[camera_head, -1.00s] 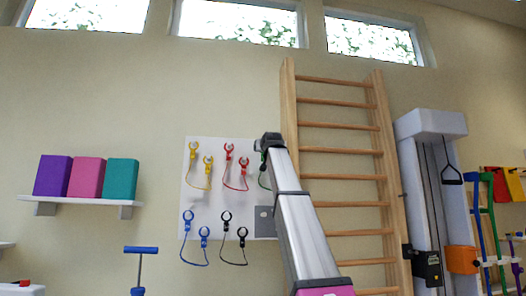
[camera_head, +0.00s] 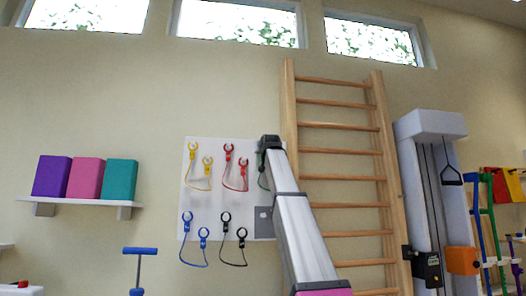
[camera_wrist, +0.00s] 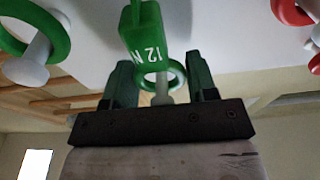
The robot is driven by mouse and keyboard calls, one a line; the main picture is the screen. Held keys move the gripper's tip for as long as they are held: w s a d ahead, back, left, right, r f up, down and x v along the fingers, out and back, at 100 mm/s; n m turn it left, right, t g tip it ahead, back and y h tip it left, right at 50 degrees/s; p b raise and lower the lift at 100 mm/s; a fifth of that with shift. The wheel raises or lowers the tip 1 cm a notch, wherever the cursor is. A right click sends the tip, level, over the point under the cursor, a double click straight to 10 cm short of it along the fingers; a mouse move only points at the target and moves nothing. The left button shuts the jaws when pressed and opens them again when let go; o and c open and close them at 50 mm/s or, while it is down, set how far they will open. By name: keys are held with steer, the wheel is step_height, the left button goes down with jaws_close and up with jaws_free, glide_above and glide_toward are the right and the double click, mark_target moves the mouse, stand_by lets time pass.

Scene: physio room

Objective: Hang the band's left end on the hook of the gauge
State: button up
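In the wrist view, the green band's end with a tag marked "12 N" (camera_wrist: 147,38) has a green ring (camera_wrist: 177,74) around a pale peg. My gripper (camera_wrist: 160,66) has its two fingers apart on either side of this ring, and I see no clear grip on it. The band's other green ring (camera_wrist: 60,28) hangs on another peg at left; the wrist view looks upside down. In the head view, only a bit of the green band (camera_head: 263,172) shows beside my arm, which hides the gripper. I cannot make out the gauge or its hook for certain.
The white board (camera_head: 215,162) holds yellow, red, blue and black bands close by. A red ring (camera_wrist: 290,12) is near at the wrist view's right. Wooden wall bars (camera_head: 340,152) stand right of the board, then a white pulley unit (camera_head: 432,124). A shelf (camera_head: 85,201) holds coloured blocks at left.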

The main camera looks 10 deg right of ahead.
jaws_close()
steer(key=shift+r, duration=0.5)
steer(key=shift+s, duration=0.2)
stand_by(0.4)
steer(key=shift+s, duration=2.05)
